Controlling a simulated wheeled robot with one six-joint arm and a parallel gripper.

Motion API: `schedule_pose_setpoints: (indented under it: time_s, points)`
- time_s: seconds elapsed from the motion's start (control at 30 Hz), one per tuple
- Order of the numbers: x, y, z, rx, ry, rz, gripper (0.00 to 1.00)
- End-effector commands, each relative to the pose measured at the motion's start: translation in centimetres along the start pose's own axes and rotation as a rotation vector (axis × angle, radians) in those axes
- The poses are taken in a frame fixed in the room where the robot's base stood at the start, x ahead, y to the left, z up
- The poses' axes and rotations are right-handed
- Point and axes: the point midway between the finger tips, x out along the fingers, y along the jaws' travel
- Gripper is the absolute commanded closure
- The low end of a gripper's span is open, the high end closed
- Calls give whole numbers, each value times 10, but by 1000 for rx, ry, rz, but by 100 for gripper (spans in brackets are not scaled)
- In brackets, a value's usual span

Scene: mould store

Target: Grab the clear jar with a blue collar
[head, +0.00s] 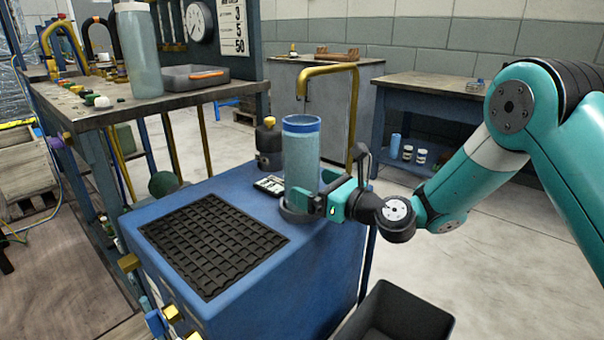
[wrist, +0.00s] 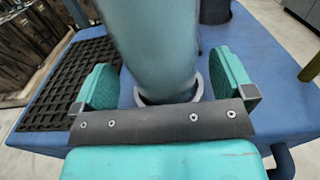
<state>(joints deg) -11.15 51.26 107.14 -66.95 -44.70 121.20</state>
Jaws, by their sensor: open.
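The clear jar with a blue collar (head: 302,158) stands upright on the blue cart top, in a grey ring-shaped holder (head: 291,213). Its collar is a bright blue band at the top. My gripper (head: 312,200) is at the jar's lower part, coming from the right. In the wrist view the jar (wrist: 158,45) rises between the two teal fingers of my gripper (wrist: 165,85). The fingers are open, with a gap visible on each side of the jar. The jar's top is out of the wrist view.
A black grid mat (head: 214,243) lies on the blue cart (head: 255,290). A brass bent pipe (head: 354,110) rises behind my gripper. A similar jar (head: 139,55) without visible blue collar stands on the left bench.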

Motion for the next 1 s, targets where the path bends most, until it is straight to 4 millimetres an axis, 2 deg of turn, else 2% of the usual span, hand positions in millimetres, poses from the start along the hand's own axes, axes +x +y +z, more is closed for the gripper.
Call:
schedule_pose_setpoints:
  time_s: [0.1,0.2,0.47,0.5,0.8,0.83,1.0]
  points:
    - [20,1,-2,-3,-3,4,0]
    - [31,0,-2,-2,-1,2,0]
    - [36,0,-1,1,1,1,0]
    - [36,0,-1,1,1,1,2]
    - [35,0,-1,0,0,1,71]
    - [36,0,2,-1,-5,0,75]
    - [36,0,2,-1,-5,0,75]
